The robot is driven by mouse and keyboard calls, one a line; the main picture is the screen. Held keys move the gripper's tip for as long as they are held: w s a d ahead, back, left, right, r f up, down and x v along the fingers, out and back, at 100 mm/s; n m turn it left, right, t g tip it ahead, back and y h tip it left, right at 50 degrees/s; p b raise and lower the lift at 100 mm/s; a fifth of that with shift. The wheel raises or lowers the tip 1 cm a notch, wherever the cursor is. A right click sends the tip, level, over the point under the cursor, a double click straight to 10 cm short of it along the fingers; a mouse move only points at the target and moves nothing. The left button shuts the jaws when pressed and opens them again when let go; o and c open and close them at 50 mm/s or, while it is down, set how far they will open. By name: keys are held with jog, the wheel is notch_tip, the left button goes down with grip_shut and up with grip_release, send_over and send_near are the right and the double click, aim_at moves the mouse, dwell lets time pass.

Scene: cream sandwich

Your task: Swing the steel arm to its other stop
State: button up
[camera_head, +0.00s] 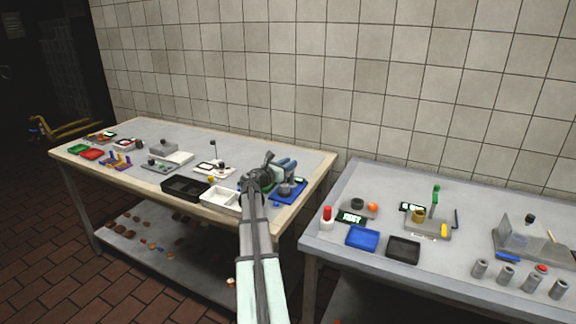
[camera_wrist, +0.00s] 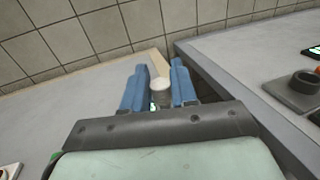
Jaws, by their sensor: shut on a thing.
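My gripper (camera_head: 284,166) is at the right end of the left table, over a blue-based device (camera_head: 290,194) with a dark grey part on it. In the wrist view, my blue fingers (camera_wrist: 158,72) stand on both sides of a pale grey round-topped knob (camera_wrist: 160,87) and are shut on it. The knob appears to be the grip of the steel arm; the rest of that arm is hidden behind my gripper's body. I cannot tell at which stop the arm lies.
A white tray (camera_head: 221,205) and a black tray (camera_head: 186,196) stand left of my gripper. A gap separates the left table (camera_head: 240,148) from the grey right table (camera_head: 335,232), which holds several devices. The tiled wall (camera_head: 330,70) is behind.

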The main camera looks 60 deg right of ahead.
grip_shut()
jog(key=shift+w+d+m+g+y, duration=0.35)
jog(key=shift+w+m+g+y, duration=0.25)
jog(key=shift+m+g+y, duration=1.45)
jog(key=shift+w+d+m+g+y, duration=0.35)
jog(key=shift+w+m+g+y, duration=0.25)
jog(key=shift+m+g+y, duration=1.45)
jog(key=shift+w+d+m+g+y, duration=0.35)
jog(key=shift+w+m+g+y, duration=0.25)
jog(key=shift+m+g+y, duration=1.4)
jog(key=shift+g+y, duration=0.3)
jog(key=shift+y, duration=0.1)
